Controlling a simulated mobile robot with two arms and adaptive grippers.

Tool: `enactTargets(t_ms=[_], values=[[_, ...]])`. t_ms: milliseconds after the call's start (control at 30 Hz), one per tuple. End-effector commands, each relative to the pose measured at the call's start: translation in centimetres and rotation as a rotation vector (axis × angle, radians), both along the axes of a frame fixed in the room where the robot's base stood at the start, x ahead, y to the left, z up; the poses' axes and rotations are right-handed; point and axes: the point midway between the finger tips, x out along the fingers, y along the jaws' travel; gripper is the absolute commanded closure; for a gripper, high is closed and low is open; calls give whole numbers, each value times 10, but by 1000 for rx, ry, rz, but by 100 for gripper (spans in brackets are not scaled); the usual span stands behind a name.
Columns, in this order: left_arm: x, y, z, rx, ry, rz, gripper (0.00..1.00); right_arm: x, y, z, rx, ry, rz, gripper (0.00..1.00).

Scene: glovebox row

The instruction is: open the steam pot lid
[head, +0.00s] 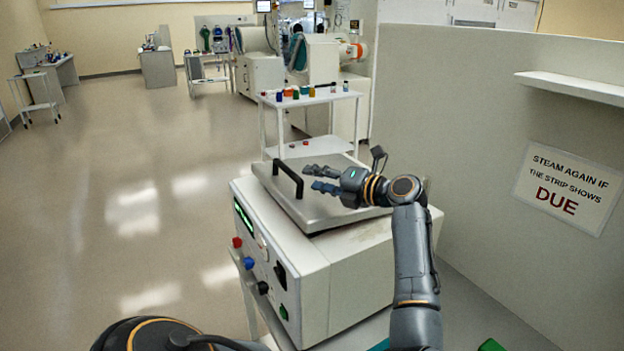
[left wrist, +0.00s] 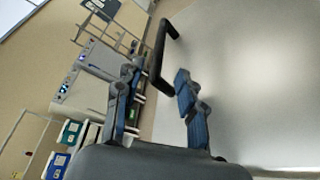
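The steam pot (head: 335,266) is a pale box with a green display, knobs and buttons on its front. Its flat grey metal lid (head: 330,210) lies shut on top, with a black bar handle (head: 288,178) along its left side. My left gripper (head: 309,178) is over the lid, just right of the handle, fingers spread and pointing at it. In the left wrist view the handle (left wrist: 157,52) shows ahead between the two open fingers of the gripper (left wrist: 156,80), which hold nothing. The lid (left wrist: 245,80) fills the right side there. My right gripper is not in view.
A white cart (head: 311,99) with small coloured bottles stands behind the pot. A partition wall with a shelf (head: 573,87) and a sign (head: 567,188) is close on the right. Open floor (head: 130,200) lies to the left.

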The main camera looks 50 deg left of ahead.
Motion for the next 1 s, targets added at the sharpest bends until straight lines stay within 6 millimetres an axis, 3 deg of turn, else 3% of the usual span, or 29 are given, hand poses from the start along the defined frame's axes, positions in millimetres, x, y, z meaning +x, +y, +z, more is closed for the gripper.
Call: enactTargets(t_ms=[600,1000], values=[[10,-40,7,0,0,-1,61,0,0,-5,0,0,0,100],[10,-43,7,-1,-1,0,61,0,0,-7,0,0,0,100]])
